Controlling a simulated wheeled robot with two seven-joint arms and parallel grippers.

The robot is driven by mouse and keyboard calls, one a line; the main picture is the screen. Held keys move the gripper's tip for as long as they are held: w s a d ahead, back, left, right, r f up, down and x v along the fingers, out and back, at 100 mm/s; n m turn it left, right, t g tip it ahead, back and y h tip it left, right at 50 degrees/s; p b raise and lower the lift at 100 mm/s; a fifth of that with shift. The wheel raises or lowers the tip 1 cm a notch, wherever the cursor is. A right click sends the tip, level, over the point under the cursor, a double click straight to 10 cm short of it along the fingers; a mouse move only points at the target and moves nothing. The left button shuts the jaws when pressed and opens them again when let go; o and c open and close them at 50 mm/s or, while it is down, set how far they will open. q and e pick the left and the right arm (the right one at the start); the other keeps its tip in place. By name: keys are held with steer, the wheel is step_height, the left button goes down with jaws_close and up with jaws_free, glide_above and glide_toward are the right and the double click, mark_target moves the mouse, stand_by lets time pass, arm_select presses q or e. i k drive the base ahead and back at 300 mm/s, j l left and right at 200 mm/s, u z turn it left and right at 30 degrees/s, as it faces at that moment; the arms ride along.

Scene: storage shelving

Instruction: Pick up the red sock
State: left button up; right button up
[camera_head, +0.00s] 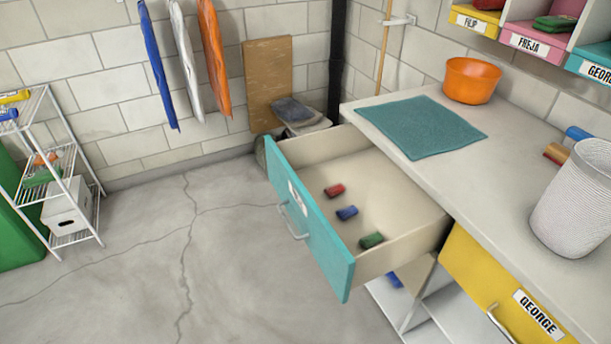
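A blue rolled sock (347,213) and a green rolled sock (371,240) lie in the same drawer, in a row toward the front right, apart from each other. The drawer is pulled well out and has a metal handle on its front. Neither of my grippers shows in the head view.
The counter (450,157) holds a teal cloth (422,126), an orange bowl (471,80) and a white basket (580,200). A shut yellow drawer (490,275) is beside the open one. A white wire rack (75,190) stands left. The floor (190,260) between is clear.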

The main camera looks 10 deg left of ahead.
mark_target(331, 192)
steer(key=i+l+u, duration=0.15)
steer(key=u, duration=0.25)
steer(key=i+l+u, duration=0.15)
steer(key=u, duration=0.2)
steer(key=l+u, duration=0.4)
steer(key=i, duration=0.05)
